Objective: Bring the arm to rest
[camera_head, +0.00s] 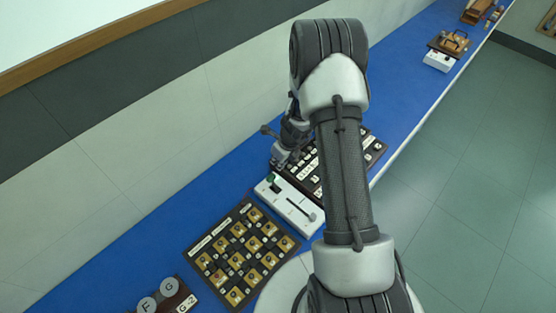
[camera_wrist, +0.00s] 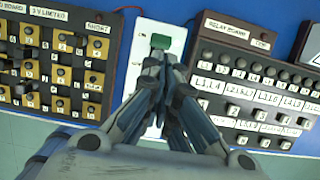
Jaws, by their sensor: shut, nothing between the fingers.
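My gripper (camera_wrist: 163,68) is shut and empty in the wrist view, its fingertips over a white panel (camera_wrist: 147,38) and close to a green knob (camera_wrist: 160,42). I cannot tell whether they touch the knob. In the head view my arm (camera_head: 342,170) reaches out over the blue bench, and my gripper (camera_head: 280,160) is partly hidden beside it, above the white panel (camera_head: 290,205). The green knob also shows in the head view (camera_head: 273,182).
A dark board with brass-coloured blocks (camera_head: 243,252) lies left of the white panel, and a relay board (camera_wrist: 255,80) lies right of it. Round weights (camera_head: 158,295) sit at the bench's near end. A wall (camera_head: 150,110) runs behind the blue bench (camera_head: 400,80). Floor (camera_head: 470,190) is clear at right.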

